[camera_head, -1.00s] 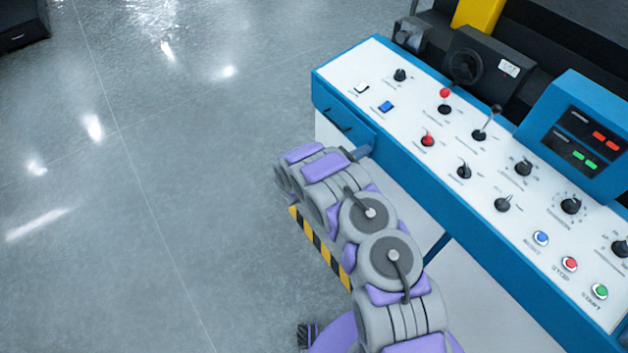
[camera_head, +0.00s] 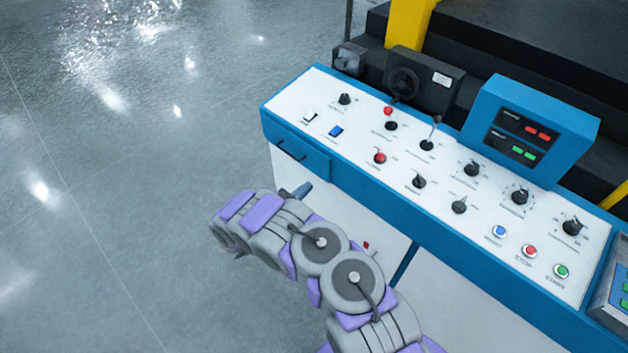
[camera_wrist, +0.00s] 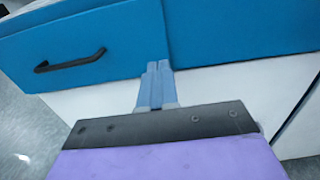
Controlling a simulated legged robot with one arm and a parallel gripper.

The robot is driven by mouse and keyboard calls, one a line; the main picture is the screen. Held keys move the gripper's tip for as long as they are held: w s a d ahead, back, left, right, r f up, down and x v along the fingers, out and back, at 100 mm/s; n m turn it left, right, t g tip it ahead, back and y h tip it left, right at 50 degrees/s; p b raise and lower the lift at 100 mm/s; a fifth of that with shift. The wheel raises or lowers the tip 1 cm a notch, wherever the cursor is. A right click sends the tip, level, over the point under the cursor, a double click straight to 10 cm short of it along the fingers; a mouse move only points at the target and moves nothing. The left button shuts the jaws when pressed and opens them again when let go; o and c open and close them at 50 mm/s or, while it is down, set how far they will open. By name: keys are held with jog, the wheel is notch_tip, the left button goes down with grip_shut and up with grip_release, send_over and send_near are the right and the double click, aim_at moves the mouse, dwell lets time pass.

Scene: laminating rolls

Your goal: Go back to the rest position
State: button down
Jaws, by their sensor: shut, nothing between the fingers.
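My gripper (camera_head: 300,190) is at the end of my grey and purple arm, low in front of the left part of the control console (camera_head: 350,173). In the wrist view its blue fingers (camera_wrist: 156,84) are together, with nothing between them. They point at the console's blue front, just right of a drawer (camera_wrist: 80,45) with a black handle. Whether the fingertips touch the panel cannot be told.
The console top carries several knobs, a lever (camera_head: 433,132), red, blue and green buttons, and a blue display box (camera_head: 530,130). Dark machinery with a yellow post (camera_head: 408,22) stands behind. Open grey floor (camera_head: 110,200) lies to the left.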

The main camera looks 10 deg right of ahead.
jog(key=p+v, duration=0.1)
jog(key=v, duration=0.5)
jog(key=shift+s, duration=0.2)
